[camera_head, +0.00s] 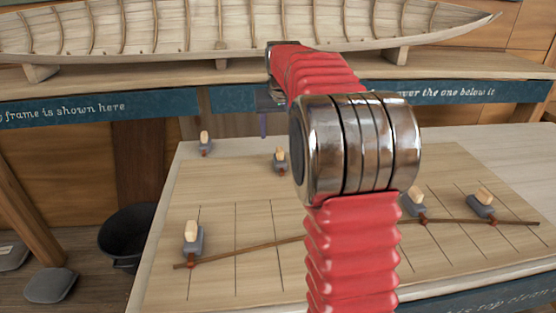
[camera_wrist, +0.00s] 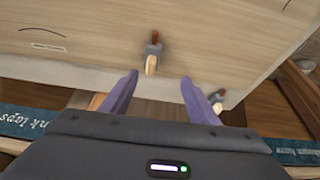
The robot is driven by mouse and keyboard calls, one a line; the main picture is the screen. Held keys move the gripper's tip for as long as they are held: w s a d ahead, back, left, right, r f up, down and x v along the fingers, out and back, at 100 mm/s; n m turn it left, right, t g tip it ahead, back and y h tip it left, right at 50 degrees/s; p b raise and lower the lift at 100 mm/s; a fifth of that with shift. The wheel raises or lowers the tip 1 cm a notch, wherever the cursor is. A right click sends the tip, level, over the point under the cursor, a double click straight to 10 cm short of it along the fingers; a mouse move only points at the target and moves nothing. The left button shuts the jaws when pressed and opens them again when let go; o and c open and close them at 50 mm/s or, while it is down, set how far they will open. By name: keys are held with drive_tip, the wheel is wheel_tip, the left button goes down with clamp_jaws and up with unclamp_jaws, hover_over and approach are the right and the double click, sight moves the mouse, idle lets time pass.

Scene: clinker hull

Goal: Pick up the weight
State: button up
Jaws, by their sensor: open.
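Several weights, grey blocks with a pale wooden top and a reddish tip, sit on the pale board. In the head view, one stands at the far left corner (camera_head: 205,147), one near the middle (camera_head: 280,160), one at the front left (camera_head: 194,243) and two on the right (camera_head: 413,208) (camera_head: 482,211). My gripper (camera_wrist: 160,76) is open and empty in the wrist view. One weight (camera_wrist: 153,49) lies just beyond the gap between its purple fingers, apart from them. Another weight (camera_wrist: 218,96) is by the right finger. In the head view, my arm hides much of the gripper; a purple finger shows.
A thin wooden batten (camera_head: 240,249) runs across the lined board (camera_head: 225,190), partly behind my arm. A clinker boat hull (camera_head: 190,35) rests on a bench (camera_head: 130,80) behind. A black bucket (camera_head: 124,236) stands left of the table.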

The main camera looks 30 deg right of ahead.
sight(280, 151)
drive_tip(key=d, duration=0.1)
drive_tip(key=w+d+f, duration=0.1)
drive_tip(key=shift+w+d+f, duration=0.1)
drive_tip(key=shift+w+d, duration=0.05)
drive_tip(key=shift+d, duration=0.25)
drive_tip(key=shift+x, duration=4.35)
drive_tip(key=shift+x, duration=2.55)
drive_tip(key=shift+c, duration=0.5)
clamp_jaws()
